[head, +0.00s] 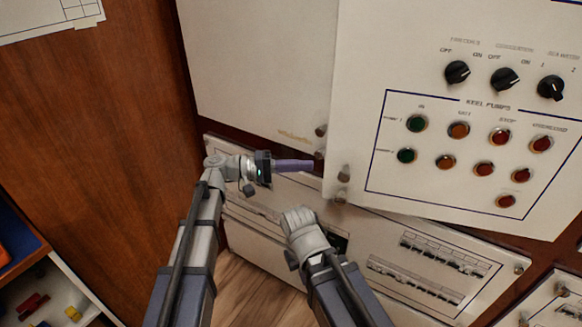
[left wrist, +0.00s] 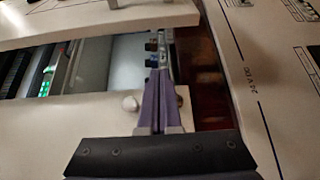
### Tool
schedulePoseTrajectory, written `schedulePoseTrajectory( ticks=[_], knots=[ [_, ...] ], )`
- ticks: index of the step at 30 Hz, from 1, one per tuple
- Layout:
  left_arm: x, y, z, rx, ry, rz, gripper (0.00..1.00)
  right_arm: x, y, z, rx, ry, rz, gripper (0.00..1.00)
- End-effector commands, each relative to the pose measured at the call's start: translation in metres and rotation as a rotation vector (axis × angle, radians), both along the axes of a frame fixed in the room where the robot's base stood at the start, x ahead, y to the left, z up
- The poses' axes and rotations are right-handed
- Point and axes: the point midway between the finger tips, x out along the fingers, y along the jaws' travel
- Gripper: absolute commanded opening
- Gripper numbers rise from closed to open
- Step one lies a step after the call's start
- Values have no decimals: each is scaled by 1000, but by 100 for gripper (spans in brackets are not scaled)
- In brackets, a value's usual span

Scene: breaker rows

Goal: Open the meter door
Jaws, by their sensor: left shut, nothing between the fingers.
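No label clearly reads as the meter door. A large plain white panel (head: 262,65) at upper left and a white control panel (head: 357,95) with knobs and buttons stand side by side, small round knobs (head: 343,172) near their lower corners. My left gripper (head: 311,165) is shut and empty, its purple fingers at the gap below these panels. In the left wrist view the shut fingers (left wrist: 160,85) point into a gap beside a pale round knob (left wrist: 130,103); contact cannot be told. My right arm's wrist shows low in the middle; its fingers are hidden.
Lower white panels (head: 375,232) with rows of breakers lie below. A brown wooden wall (head: 90,140) is at left, with an open shelf (head: 62,278) of small coloured parts. The left wrist view shows a cabinet interior with green lights (left wrist: 50,75).

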Motion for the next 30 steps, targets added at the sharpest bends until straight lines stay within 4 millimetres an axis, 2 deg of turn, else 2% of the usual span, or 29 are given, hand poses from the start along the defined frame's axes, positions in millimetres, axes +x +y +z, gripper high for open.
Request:
schedulePoseTrajectory(
  ticks=[1,7,10,15,30],
  knots=[
    [-1,-12,0,0,0,-4,0,0,0,0,0,0,0,0],
    [0,-51,0,1,0,-3,0,0,0,0,0,0,0,0],
    [-18,-44,0,1,0,2,0,0,0,0,0,0,0,0],
    [-33,-38,0,1,0,1,0,0,0,0,0,0,0,0],
    [-38,-36,0,1,0,1,0,0,0,0,0,0,0,0]
  ],
)
